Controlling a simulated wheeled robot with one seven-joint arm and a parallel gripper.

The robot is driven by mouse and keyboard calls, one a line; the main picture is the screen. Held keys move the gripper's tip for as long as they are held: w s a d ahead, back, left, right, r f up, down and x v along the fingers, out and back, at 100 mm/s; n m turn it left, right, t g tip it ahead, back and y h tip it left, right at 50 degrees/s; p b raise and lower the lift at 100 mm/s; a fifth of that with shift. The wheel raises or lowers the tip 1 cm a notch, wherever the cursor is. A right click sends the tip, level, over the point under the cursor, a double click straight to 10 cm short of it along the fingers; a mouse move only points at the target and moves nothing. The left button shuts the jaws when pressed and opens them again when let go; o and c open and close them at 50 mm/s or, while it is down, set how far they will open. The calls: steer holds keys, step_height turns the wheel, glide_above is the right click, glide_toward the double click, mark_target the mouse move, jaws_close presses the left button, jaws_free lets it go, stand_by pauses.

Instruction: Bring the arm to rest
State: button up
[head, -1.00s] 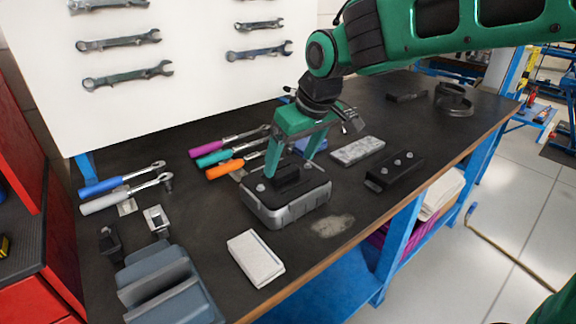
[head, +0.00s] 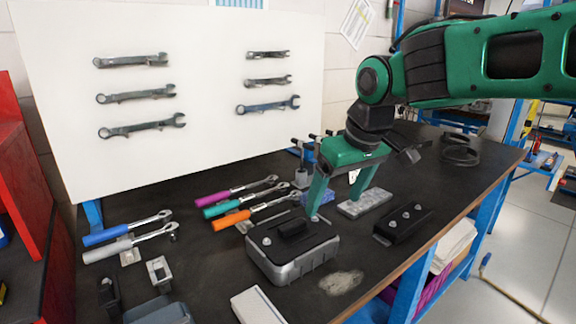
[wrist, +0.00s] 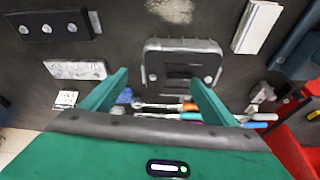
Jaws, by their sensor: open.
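My green gripper (head: 334,208) is open above the dark workbench (head: 400,262), with nothing between its fingers. In the head view its left fingertip shows just behind the far right corner of a grey and black case (head: 292,262). Its other finger shows in front of a light grey block (head: 364,202). In the wrist view the gripper (wrist: 160,82) has its fingers spread wide, and the case (wrist: 183,78) lies beyond them, closer to the right finger. How high the fingertips are above the bench I cannot tell exactly.
Ratchets with purple, teal and orange handles (head: 232,215) lie left of the case. Blue and white ratchets (head: 112,232) lie further left. A black bar with knobs (head: 403,224) lies at the right. A white board (head: 200,90) with wrenches stands behind.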

steer(key=s+d+f+m+g+h, duration=0.1)
steer(key=s+d+f+m, duration=0.15)
steer(key=d, duration=0.45)
steer(key=s+d+f+m, duration=0.2)
steer(key=s+d, duration=0.1)
steer(key=d, duration=0.3)
steer(key=s+d+f+m+g+h, duration=0.1)
steer(key=s+d+f+m, duration=0.15)
steer(key=d, duration=0.45)
steer(key=s+d+f+m+g, duration=0.1)
steer(key=s+d+f+m, duration=0.1)
steer(key=s, duration=0.6)
steer(key=s+d+f+m, duration=0.2)
steer(key=s+d+f, duration=0.2)
steer(key=s+d, duration=0.2)
steer(key=shift+s+d+m+g, duration=0.3)
steer(key=shift+s+m+g, duration=0.1)
steer(key=shift+s, duration=0.7)
steer(key=shift+f, duration=0.1)
steer(key=shift+w+f, duration=0.25)
steer(key=shift+w, duration=0.4)
